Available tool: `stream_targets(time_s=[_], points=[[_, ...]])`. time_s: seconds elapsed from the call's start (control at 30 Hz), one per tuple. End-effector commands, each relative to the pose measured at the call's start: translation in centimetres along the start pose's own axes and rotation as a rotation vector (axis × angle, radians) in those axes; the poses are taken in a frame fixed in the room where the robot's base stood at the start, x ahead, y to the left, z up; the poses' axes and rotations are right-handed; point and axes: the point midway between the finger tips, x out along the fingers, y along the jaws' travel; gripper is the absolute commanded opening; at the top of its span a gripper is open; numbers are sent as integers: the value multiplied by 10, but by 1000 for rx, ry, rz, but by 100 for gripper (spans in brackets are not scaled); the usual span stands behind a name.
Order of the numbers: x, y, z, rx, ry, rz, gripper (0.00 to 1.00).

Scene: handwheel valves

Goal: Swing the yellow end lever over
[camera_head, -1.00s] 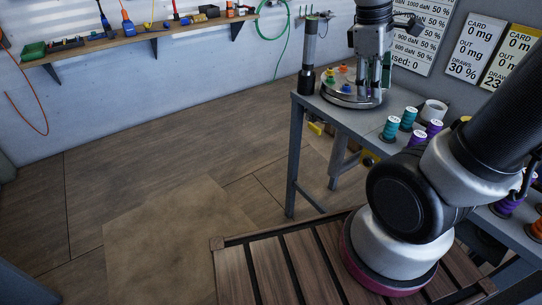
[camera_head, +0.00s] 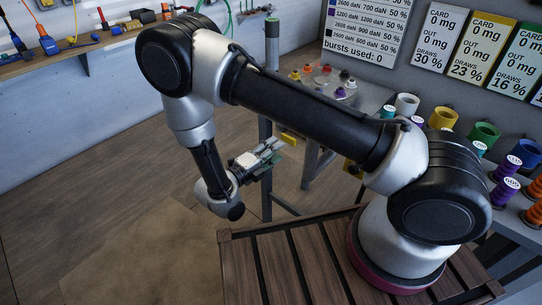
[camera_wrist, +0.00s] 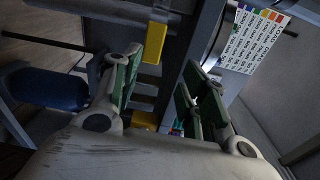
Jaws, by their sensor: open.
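My gripper (camera_head: 268,152) is open and empty, low in front of the workbench's left end. In the wrist view its green-padded fingers (camera_wrist: 164,88) stand apart. A yellow lever-like piece (camera_head: 289,139) shows just beyond the fingertips, under the bench's edge. A second yellow piece (camera_head: 352,169) sits further right, partly behind my arm. The wrist view shows an upright yellow bar (camera_wrist: 154,42) ahead, above the gap between the fingers, and a lower yellow piece (camera_wrist: 145,120) between them. I cannot tell which piece is the end lever. No contact is visible.
The grey workbench (camera_head: 372,101) carries a round stand with coloured knobs (camera_head: 331,77), cups and spools (camera_head: 506,166). A tool shelf (camera_head: 95,48) hangs on the back wall. The wood floor (camera_head: 110,190) at left is clear. A blue rounded object (camera_wrist: 45,88) lies left in the wrist view.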

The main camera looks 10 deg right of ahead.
Motion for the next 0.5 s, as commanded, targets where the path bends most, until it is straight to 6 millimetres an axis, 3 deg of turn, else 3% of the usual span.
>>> stream_targets(time_s=[0.17,0.5], points=[[-5,16,0,-69,-52,-17,44],[30,15,1,-68,-47,-17,44]])
